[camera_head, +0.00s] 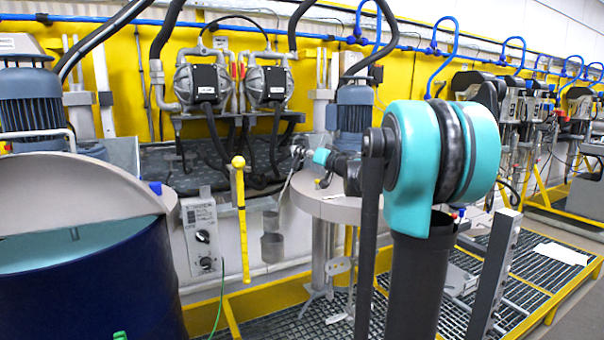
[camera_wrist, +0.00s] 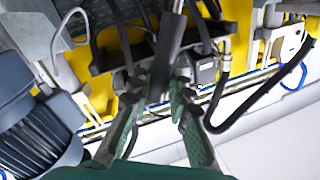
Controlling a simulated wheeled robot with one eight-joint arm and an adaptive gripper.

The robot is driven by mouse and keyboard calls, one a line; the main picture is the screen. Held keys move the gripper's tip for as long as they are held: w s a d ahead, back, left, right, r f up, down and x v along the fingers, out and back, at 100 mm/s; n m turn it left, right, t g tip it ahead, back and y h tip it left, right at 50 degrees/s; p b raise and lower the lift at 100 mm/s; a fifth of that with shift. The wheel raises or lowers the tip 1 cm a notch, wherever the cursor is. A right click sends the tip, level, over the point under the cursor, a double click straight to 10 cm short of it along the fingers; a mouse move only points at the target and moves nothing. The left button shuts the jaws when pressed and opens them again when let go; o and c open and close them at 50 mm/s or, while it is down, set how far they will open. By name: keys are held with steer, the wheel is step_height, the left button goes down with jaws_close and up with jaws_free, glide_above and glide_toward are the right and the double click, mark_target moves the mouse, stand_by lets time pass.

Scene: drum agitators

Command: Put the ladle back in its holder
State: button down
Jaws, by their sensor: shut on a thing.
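My gripper (camera_head: 300,152) is at mid-picture in the head view, in front of the grey wall panel. It is shut on the ladle's dark grey handle (camera_wrist: 168,55), which rises from between the green-padded fingers (camera_wrist: 170,92) in the wrist view. In the head view a thin grey shaft (camera_head: 286,187) slants down and left from the gripper. Grey metal cups (camera_head: 272,246) show below it, one above the other; I cannot tell which belongs to the ladle and which to the holder. The ladle's lower end is out of the wrist view.
A dark blue drum (camera_head: 90,280) with its grey lid tilted up stands at left. A yellow upright pole (camera_head: 241,220) and a grey control box (camera_head: 202,235) are left of the cups. A round grey lid (camera_head: 325,203) is close beside my gripper. Pumps (camera_head: 205,82) hang above.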

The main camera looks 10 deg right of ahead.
step_height(320, 180, down, 7)
stand_by(0.5)
steer(key=shift+f, duration=0.6)
steer(key=c, duration=1.4)
jaws_free()
